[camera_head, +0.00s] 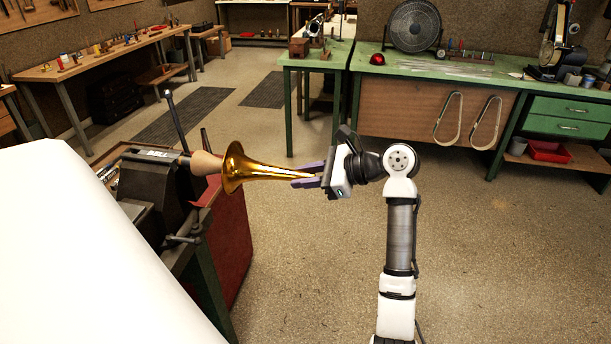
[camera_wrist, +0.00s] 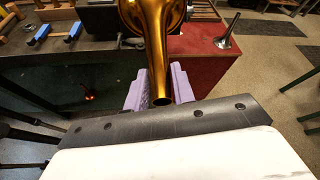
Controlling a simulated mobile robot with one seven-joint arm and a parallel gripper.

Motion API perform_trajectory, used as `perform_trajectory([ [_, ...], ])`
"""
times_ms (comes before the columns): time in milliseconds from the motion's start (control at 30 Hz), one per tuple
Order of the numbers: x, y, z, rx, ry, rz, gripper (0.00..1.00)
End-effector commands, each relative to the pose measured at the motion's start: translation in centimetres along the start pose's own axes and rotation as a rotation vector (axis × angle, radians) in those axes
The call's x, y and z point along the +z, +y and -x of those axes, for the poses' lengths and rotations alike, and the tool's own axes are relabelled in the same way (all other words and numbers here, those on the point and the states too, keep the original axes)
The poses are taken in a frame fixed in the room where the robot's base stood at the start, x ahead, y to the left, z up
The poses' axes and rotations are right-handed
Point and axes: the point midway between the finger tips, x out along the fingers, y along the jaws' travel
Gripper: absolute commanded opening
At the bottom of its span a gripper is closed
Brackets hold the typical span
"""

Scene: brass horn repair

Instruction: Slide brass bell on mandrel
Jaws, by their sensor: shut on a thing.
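The brass bell (camera_head: 236,168) lies level, its flared mouth to the left and its narrow tube to the right. My gripper (camera_head: 308,176) is shut on the narrow tube end with its purple fingers. The mandrel (camera_head: 205,163) is a pale tapered piece held in the dark vise (camera_head: 150,180). The bell's mouth is at the mandrel's right end and hides its tip; I cannot tell how far it reaches inside. In the wrist view the bell (camera_wrist: 155,50) runs between the purple fingers (camera_wrist: 158,88), its flare cut off at the top.
A red cabinet (camera_head: 232,240) stands under the vise bench. A dark upright bar (camera_head: 176,118) rises behind the mandrel. A metal cone-shaped piece (camera_wrist: 228,35) stands on the red top in the wrist view. Open floor (camera_head: 300,270) lies right of the cabinet; a green bench (camera_head: 460,72) is farther back.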

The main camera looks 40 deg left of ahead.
Motion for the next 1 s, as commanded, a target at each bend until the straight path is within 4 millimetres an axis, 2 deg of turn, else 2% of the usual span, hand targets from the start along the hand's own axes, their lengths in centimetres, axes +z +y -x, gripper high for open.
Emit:
perform_trajectory([
  [1000, 1.5, -0.1, -3.6, -0.001, -0.001, 0.001, 0.0],
])
